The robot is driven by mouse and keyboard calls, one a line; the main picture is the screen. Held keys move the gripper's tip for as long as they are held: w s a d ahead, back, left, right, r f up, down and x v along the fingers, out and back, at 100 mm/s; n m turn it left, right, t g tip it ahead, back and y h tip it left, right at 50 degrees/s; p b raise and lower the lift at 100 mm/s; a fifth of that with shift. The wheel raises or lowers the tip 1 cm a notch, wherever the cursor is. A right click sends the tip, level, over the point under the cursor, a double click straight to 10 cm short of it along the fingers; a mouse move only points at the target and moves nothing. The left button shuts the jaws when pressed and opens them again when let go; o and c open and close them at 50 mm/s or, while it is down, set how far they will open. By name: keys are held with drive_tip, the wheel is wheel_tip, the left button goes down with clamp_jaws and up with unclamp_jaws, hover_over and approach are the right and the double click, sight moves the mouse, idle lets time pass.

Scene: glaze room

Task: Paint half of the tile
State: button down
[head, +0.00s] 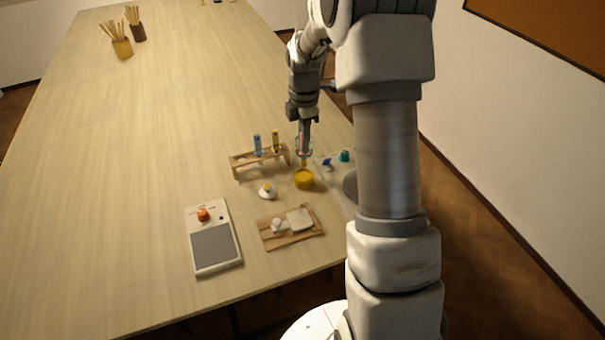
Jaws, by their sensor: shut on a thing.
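A white tile (299,219) lies on a small wooden board (292,240) near the table's front right. Its surface looks plain white at this size. My gripper (304,150) points down, shut on a thin upright tool, apparently a brush (304,163), mostly hidden by the fingers. Its lower end is over or in a yellow pot (304,180); I cannot tell whether it touches the contents. The pot stands behind the board.
A wooden rack (247,160) with blue and yellow tubes stands left of the gripper.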

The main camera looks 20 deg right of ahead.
drive_tip(key=shift+s+a+f+b, duration=0.45)
drive_tip(key=shift+s+a+f, duration=0.35)
drive_tip(key=shift+s, duration=1.65)
drive_tip(key=shift+s+a+f+b, duration=0.6)
drive_tip(key=shift+s+a, duration=0.35)
drive_tip(key=shift+s, duration=1.45)
drive_tip(key=shift+s+a+f+b, duration=0.35)
drive_tip(key=shift+s+a+f, duration=0.45)
drive_tip(key=shift+s, duration=1.65)
drive_tip(key=shift+f+b, duration=0.4)
drive_tip(key=shift+f, duration=0.15)
drive_tip(key=shift+f, duration=0.1)
drive_tip(key=shift+w, duration=0.1)
